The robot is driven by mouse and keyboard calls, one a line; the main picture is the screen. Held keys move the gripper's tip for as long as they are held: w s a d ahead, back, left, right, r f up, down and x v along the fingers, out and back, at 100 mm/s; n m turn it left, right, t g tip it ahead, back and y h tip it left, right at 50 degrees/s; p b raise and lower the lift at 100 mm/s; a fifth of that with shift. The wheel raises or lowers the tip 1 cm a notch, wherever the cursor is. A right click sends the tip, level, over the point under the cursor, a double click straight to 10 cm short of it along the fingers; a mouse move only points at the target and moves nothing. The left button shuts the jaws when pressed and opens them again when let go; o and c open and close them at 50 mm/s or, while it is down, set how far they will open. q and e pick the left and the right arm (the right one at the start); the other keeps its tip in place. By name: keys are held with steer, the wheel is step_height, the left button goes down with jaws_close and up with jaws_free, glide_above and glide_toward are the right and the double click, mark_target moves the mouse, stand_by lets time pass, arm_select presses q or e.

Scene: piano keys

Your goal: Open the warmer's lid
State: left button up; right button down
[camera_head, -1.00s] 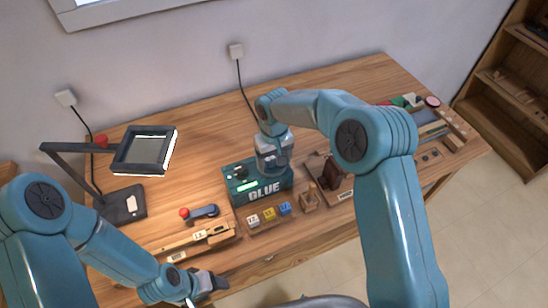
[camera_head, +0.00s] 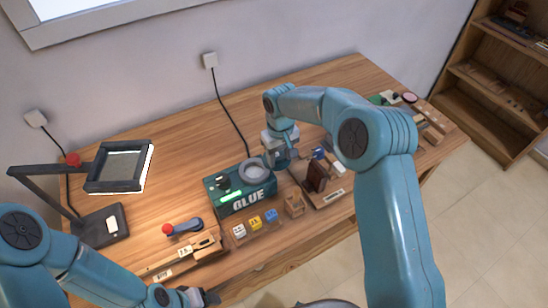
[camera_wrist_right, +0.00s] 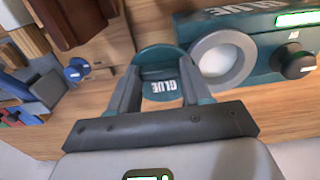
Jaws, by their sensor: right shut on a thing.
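The glue warmer (camera_head: 240,197) is a teal box marked GLUE with a lit green display and a black knob. Its round pot opening (camera_head: 254,170) is uncovered and looks pale inside; it also shows in the right wrist view (camera_wrist_right: 222,58). My right gripper (camera_head: 282,160) is to the right of the warmer.
Labelled blocks (camera_head: 255,223) and a small wooden holder (camera_head: 294,203) stand in front of the warmer. A brown block on a wooden base (camera_head: 315,177) is close to the right gripper. A lamp with a square head (camera_head: 120,167) stands at left. The table behind the warmer is mostly clear.

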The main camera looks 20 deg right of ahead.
steer(key=shift+c, duration=2.4)
jaws_free()
steer(key=shift+r, duration=0.15)
step_height(320, 180, up, 10)
steer(key=f+p, duration=0.1)
steer(key=p, duration=0.5)
step_height(320, 180, up, 7)
glide_above(280, 159)
steer(key=shift+r, duration=0.1)
steer(key=shift+w, duration=0.1)
